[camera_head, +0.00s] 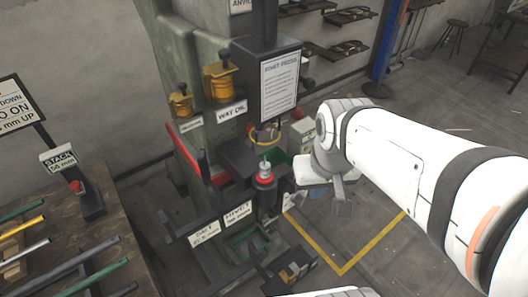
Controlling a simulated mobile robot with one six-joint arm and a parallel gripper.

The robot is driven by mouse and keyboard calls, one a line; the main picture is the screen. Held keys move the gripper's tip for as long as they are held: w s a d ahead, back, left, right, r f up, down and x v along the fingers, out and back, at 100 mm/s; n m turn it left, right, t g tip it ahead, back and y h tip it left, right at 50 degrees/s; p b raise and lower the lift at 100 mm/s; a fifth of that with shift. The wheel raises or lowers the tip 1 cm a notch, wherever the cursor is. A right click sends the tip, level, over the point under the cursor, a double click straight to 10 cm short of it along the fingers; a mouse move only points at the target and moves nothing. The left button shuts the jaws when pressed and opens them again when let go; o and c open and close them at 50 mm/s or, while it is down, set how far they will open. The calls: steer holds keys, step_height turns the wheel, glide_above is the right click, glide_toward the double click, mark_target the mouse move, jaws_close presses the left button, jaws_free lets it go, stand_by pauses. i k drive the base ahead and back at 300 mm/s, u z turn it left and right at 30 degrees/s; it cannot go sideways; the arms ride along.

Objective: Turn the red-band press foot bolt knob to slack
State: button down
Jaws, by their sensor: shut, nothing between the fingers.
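The rivet press (279,85) stands in the middle of the head view, a dark upright body with a printed sheet on its front. A red strip (190,158) runs along the left side of its base. Below the press head is a dark post with a red and pale top (264,171); I cannot tell whether this is the foot bolt knob. My gripper (342,202) is to the right of this post, pointing down, shut and apparently empty. My white wrist hides part of the press's right side.
Two amber oil cups (221,82) stand left of the press head. Yellow-lined floor (343,270) is clear at the lower right. A dark tray (290,279) is at the bottom.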

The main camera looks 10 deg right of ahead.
mark_target(278, 242)
steer(key=k, duration=1.25)
steer(key=u, duration=1.45)
steer(key=k, duration=0.85)
steer(key=z, duration=1.1)
steer(key=i, duration=1)
steer(key=z, duration=0.1)
